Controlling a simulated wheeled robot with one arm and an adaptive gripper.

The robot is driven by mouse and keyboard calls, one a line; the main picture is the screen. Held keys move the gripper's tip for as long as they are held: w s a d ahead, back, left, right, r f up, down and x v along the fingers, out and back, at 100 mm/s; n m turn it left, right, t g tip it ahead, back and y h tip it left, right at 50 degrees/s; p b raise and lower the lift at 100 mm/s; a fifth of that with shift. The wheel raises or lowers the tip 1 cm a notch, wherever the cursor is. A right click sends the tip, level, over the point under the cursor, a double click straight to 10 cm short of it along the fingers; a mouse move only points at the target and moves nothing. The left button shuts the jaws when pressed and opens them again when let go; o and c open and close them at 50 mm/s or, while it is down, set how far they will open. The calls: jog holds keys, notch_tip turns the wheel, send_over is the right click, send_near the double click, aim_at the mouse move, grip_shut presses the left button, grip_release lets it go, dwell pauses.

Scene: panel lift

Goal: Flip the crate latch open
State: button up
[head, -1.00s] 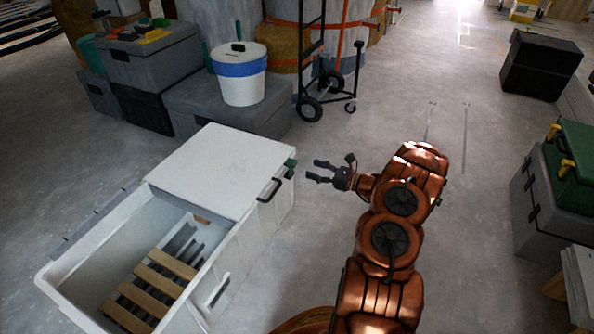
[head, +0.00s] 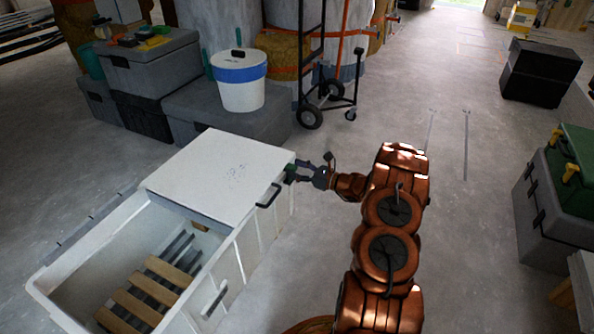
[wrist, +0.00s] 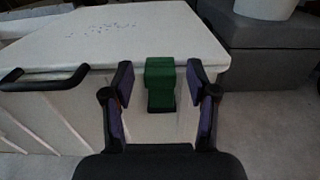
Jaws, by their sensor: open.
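The white crate (head: 262,240) stands on the floor at left, with a white lid panel (head: 215,175) over its far half. The green latch (wrist: 160,82) is on the crate's front face at the lid's edge, near the corner. In the head view the latch (head: 290,172) is small and partly covered by my gripper. My gripper (head: 300,172) is open at the latch. In the wrist view the fingers of my gripper (wrist: 160,95) stand on either side of the latch, with a gap visible on both sides. I cannot tell how deep the latch sits between them.
A black handle (head: 269,196) sticks out from the crate left of the latch. Grey boxes with a white and blue bucket (head: 239,80) stand behind. A hand truck (head: 325,90) is beyond.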

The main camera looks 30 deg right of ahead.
jog(key=shift+c, duration=0.4)
grip_shut()
